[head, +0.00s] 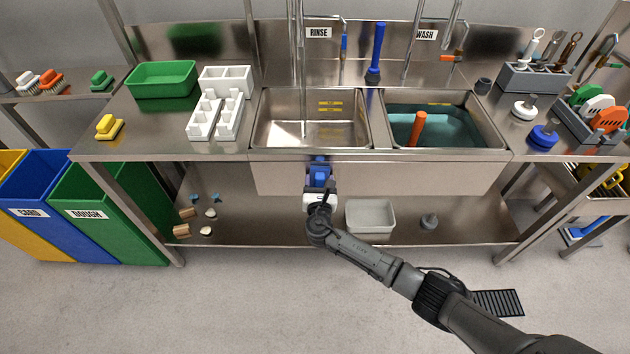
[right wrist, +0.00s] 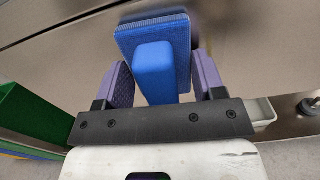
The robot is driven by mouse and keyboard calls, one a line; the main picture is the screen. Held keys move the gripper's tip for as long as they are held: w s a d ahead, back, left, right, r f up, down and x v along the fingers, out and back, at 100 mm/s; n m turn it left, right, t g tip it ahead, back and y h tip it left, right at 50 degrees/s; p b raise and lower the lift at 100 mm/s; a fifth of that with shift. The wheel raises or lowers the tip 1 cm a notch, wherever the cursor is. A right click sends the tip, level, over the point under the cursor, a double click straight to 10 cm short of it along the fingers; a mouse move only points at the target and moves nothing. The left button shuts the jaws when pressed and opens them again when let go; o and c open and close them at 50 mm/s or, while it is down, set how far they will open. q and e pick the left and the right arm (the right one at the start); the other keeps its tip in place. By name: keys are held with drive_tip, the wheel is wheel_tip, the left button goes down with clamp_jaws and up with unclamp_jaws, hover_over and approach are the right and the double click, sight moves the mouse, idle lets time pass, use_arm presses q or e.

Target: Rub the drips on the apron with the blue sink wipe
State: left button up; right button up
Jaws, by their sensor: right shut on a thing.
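The blue sink wipe (right wrist: 154,72) has a block-shaped grip and a wider blue pad. My right gripper (head: 319,186) is shut on its grip; the two purple fingers (right wrist: 160,82) show on either side of it in the right wrist view. The wipe (head: 319,174) is in front of the steel apron (head: 400,178) below the rinse sink, its pad toward the apron. I cannot tell whether the pad touches the metal. I cannot make out any drips on the apron. My left gripper is not in view.
The rinse sink (head: 284,132) is above, and the wash sink (head: 470,125), holding teal water and an orange-handled thing, is to its right. A grey tub (head: 370,229) stands on the lower shelf (head: 280,232). Green, blue and yellow bins stand at the left. Floor in front is open.

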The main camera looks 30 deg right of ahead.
drive_tip(key=shift+s+d+r+p, duration=0.1)
drive_tip(key=shift+s+d+p, duration=0.3)
drive_tip(key=shift+d, duration=0.3)
drive_tip(key=shift+s+d+p, duration=0.35)
drive_tip(key=shift+s+d, duration=0.1)
drive_tip(key=shift+d, duration=0.2)
drive_tip(key=shift+s+d+r+p, duration=0.1)
drive_tip(key=shift+s+d+p, duration=0.3)
drive_tip(key=shift+d, duration=0.3)
drive_tip(key=shift+s+d+f, duration=0.1)
drive_tip(key=shift+s+d, duration=0.3)
drive_tip(key=shift+d, duration=0.15)
drive_tip(key=shift+s+a+p, duration=0.25)
drive_tip(key=shift+s+p, duration=0.05)
drive_tip(key=shift+p, duration=0.25)
drive_tip(key=p, duration=0.3)
approach(339, 175)
drive_tip(key=shift+w+d, duration=0.3)
drive_tip(key=shift+w, duration=0.15)
